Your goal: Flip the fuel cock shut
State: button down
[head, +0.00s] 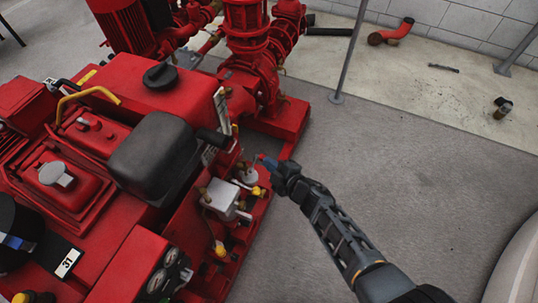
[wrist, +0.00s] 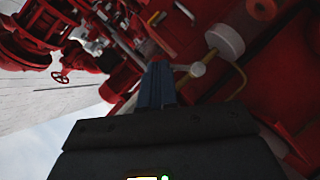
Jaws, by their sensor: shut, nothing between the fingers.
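The fuel cock appears to be the small fitting with a red lever (head: 257,157) on the right side of the red pumpset, by a brass fitting. In the wrist view, a red-orange bar that may be this lever (wrist: 160,40) lies just past my fingertips. My gripper (head: 267,162) reaches in from the lower right, its blue fingers shut with nothing between them. In the wrist view the shut fingers (wrist: 157,82) point up at the lever. The tips are at or very near it; I cannot tell whether they touch. The cock's body is partly hidden by the fingers.
A grey post (head: 350,50) stands behind.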

jog(key=shift+w+d+f+m+g, duration=0.25)
jog(key=shift+w+f+m+g, duration=0.45)
jog(key=shift+w+m+g, duration=0.25)
jog(key=shift+s, duration=0.2)
jog(key=shift+s+a+f, duration=0.25)
jog(key=shift+s+f, duration=0.1)
jog(key=shift+s, duration=0.25)
